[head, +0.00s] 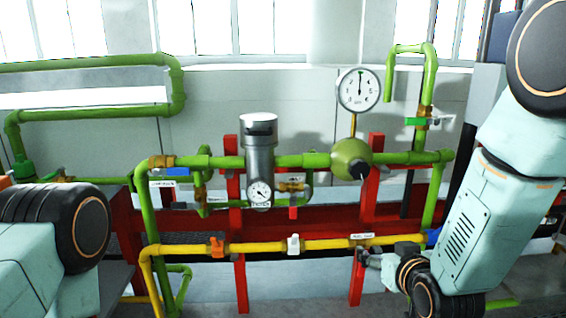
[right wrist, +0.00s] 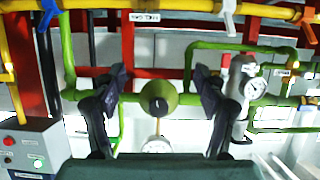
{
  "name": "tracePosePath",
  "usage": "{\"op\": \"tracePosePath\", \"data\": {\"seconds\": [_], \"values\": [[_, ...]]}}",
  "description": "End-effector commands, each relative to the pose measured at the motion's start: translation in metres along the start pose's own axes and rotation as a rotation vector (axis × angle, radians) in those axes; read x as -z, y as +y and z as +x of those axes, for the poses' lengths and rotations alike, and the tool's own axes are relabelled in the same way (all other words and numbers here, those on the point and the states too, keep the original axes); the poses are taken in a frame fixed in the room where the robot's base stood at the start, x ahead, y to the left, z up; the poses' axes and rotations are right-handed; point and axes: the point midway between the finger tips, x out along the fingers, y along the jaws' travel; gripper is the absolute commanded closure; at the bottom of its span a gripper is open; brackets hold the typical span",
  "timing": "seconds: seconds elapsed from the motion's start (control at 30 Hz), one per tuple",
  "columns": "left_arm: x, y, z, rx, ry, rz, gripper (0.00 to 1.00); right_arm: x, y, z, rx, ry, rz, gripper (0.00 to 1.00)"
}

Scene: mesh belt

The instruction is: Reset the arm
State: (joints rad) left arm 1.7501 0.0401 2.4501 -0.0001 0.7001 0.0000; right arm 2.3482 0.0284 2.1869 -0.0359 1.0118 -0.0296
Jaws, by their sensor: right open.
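My right arm comes in from the right in the head view. Its gripper (head: 371,259) is small and partly hidden by the wrist, in front of the yellow pipe's right part. In the right wrist view the right gripper (right wrist: 162,88) is open, with its two dark fingers wide apart and nothing between them touching. Beyond the fingers, the green round body (right wrist: 158,98) on the green pipe shows in the gap. Only links of my left arm show at the left of the head view; its gripper is out of sight.
A green pipe rack carries a silver filter (head: 259,150), a large round gauge (head: 359,90) and the green round body (head: 351,159). A yellow pipe (head: 268,246) with an orange valve (head: 216,246) runs below. A grey button box (right wrist: 30,150) stands at left in the wrist view.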

Motion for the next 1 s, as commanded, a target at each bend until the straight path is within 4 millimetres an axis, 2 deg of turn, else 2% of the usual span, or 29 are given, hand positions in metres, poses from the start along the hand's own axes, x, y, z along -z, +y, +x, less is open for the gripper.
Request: {"op": "tracePosePath", "data": {"seconds": [0.03,0.1,0.27,0.3,0.37,0.5,0.6,0.73,0.83,1.0], "values": [[0.0,0.0,0.0,0.0,0.0,0.0,1.0,-0.037,0.0,-0.006,-0.001,-0.095,0.009,0.28],[0.0,0.0,0.0,0.0,0.0,0.0,1.0,-0.082,-0.001,-0.018,-0.002,-0.216,0.019,0.28],[0.0,0.0,0.0,0.0,0.0,0.0,1.0,-0.179,-0.003,-0.059,-0.007,-0.485,0.04,0.28],[0.0,0.0,0.0,0.0,0.0,0.0,1.0,-0.202,-0.004,-0.073,-0.009,-0.551,0.044,0.28],[0.0,0.0,0.0,0.0,0.0,0.0,1.0,-0.235,-0.005,-0.094,-0.011,-0.649,0.051,0.28],[0.0,0.0,0.0,0.0,0.0,0.0,1.0,-0.305,-0.008,-0.154,-0.016,-0.872,0.063,0.28],[0.0,0.0,0.0,0.0,0.0,0.0,1.0,-0.344,-0.009,-0.196,-0.019,-1.007,0.068,0.28],[0.0,0.0,0.0,0.0,0.0,0.0,1.0,-0.378,-0.011,-0.238,-0.021,-1.124,0.07,0.28],[0.0,0.0,0.0,0.0,0.0,0.0,1.0,-0.391,-0.012,-0.251,-0.021,-1.163,0.07,0.28],[0.0,0.0,0.0,0.0,0.0,0.0,1.0,-0.396,-0.012,-0.256,-0.021,-1.177,0.07,0.28]]}}
